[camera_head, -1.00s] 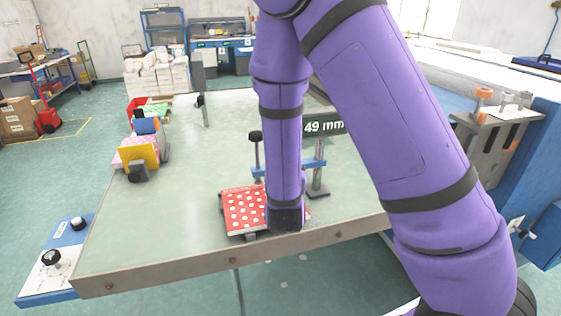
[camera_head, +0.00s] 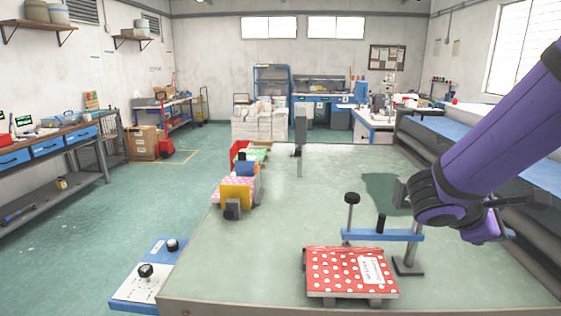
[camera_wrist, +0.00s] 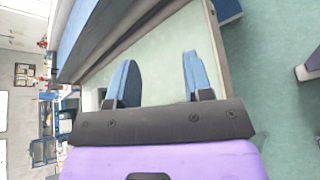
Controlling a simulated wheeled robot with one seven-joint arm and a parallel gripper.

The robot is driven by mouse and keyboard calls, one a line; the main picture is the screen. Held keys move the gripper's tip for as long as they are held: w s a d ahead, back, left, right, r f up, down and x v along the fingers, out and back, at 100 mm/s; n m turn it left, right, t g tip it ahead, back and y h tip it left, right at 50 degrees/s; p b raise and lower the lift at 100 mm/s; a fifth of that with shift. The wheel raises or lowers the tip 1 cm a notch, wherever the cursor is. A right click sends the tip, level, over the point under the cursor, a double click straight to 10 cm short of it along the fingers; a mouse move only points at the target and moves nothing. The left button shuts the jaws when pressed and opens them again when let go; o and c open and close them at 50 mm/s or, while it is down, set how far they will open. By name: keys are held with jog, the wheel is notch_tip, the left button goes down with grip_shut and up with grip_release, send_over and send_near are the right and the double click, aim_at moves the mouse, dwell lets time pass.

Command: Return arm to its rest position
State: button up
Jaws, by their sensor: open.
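My purple arm reaches in from the right edge of the head view. In the wrist view my gripper (camera_wrist: 158,80) is open, its two blue-padded fingers apart with nothing between them. In the head view the arm's end is raised over the right part of the table (camera_head: 340,180), and the fingers are mostly hidden behind the wrist.
Colourful booklets and a yellow block (camera_head: 236,194) stand at the table's left. A control panel (camera_head: 148,275) juts out at the front left. A blue and grey machine (camera_head: 475,160) runs along the right side. The middle of the table is clear.

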jog(key=s+a+r+m+t+y, duration=0.1)
jog(key=s+a+r+m+y, duration=0.3)
jog(key=s+a+m+y, duration=0.1)
jog(key=s+a+r+m+t+y, duration=0.1)
jog(key=s+a+r+m+y, duration=0.3)
jog(key=s+m+y, duration=0.3)
jog(key=shift+s+a+r+t+y, duration=0.15)
jog(key=shift+s+a+t+y, duration=0.2)
jog(key=shift+s+y, duration=0.2)
